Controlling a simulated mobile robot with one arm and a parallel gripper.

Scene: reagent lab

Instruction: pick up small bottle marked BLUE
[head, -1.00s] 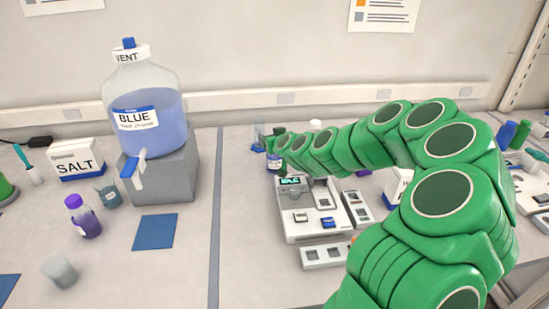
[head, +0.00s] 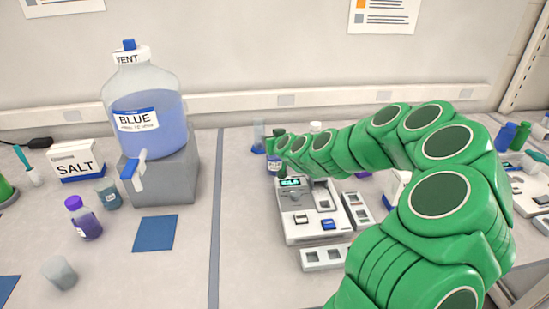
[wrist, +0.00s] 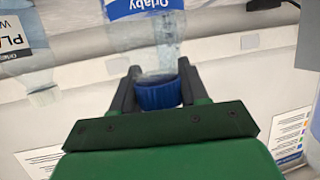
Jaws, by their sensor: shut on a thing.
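In the wrist view my gripper (wrist: 157,78) has its two dark fingers on either side of a ribbed blue cap (wrist: 159,97). They are shut on it. Above the cap a clear bottle neck (wrist: 155,58) and part of a blue-and-white label (wrist: 142,8) show. The lettering is cut off, so I cannot read BLUE there. In the head view a small bottle with a blue-and-white label (head: 273,164) stands by the far end of my green arm, behind the device. My fingers are too small to make out there.
A large BLUE bottle with a tap (head: 146,122) stands on a grey block (head: 172,178) at left. A SALT box (head: 77,161), purple bottle (head: 84,217) and small cups are nearby. A white device (head: 312,228) sits below my arm. The front middle bench is clear.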

